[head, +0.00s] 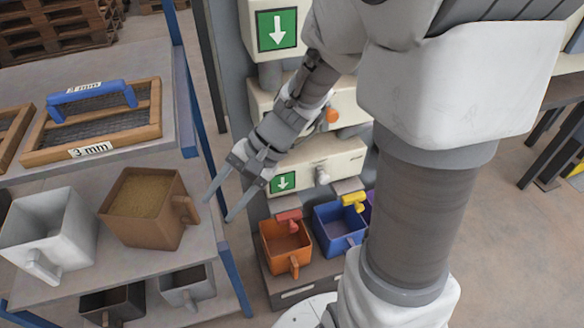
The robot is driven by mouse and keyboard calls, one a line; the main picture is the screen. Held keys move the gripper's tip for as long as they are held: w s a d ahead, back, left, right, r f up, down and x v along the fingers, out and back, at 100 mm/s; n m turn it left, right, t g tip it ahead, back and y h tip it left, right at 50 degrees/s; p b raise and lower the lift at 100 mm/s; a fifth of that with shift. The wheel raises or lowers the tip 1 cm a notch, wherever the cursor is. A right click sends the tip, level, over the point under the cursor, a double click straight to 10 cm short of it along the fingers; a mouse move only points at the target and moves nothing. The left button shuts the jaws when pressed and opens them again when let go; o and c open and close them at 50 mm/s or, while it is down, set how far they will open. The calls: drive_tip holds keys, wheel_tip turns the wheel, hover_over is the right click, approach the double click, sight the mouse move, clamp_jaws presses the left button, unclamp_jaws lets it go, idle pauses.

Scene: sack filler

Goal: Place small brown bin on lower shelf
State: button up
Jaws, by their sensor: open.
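A brown bin (150,209) with a side handle stands upright on the cart's middle shelf (85,281), filled with a tan grainy material. My gripper (214,211) is open and empty, just right of the upper brown bin's handle, fingers pointing down and left. I cannot tell whether a finger touches the handle.
A white bin (50,236) stands left of the brown bin, and a grey bin (188,287) on the lower shelf. A blue post (232,277) edges the cart. Orange (286,247) and blue bins (338,229) stand below the machine. A blue-handled sieve (95,118) lies above.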

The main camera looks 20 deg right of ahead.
drive_tip(key=s+d+r+n+t+h, duration=0.5)
drive_tip(key=s+d+r+n+h, duration=0.4)
drive_tip(key=r, duration=0.4)
wheel_tip(320, 180, up, 16)
drive_tip(key=d+y+p, duration=0.1)
drive_tip(key=p, duration=1.5)
